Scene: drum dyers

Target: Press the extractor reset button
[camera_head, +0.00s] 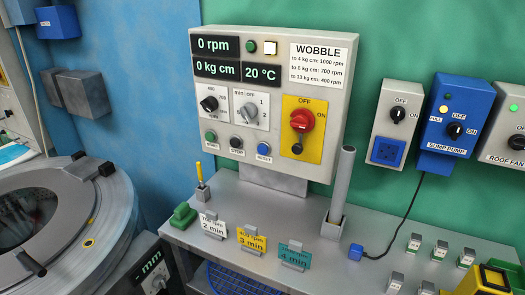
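The extractor control panel (272,75) is a pale grey box mounted upright above a grey bench. Its blue reset button (264,148) sits at the lower middle of the face, with a small label under it. A black button (236,142) and a green button (210,136) are in the same row to its left. A red rotary switch (302,121) on a yellow plate is to its right. The displays read 0 rpm, 0 kg cm and 20 °C. Nothing covers the reset button. Neither of my grippers is in view.
A round drum machine (112,225) stands at the left. On the bench (262,203) are time cards, a yellow-topped pen in a holder and a tall grey tube (341,185). Switch boxes, including the blue sump pump box (457,110), hang at the right. Space before the panel is clear.

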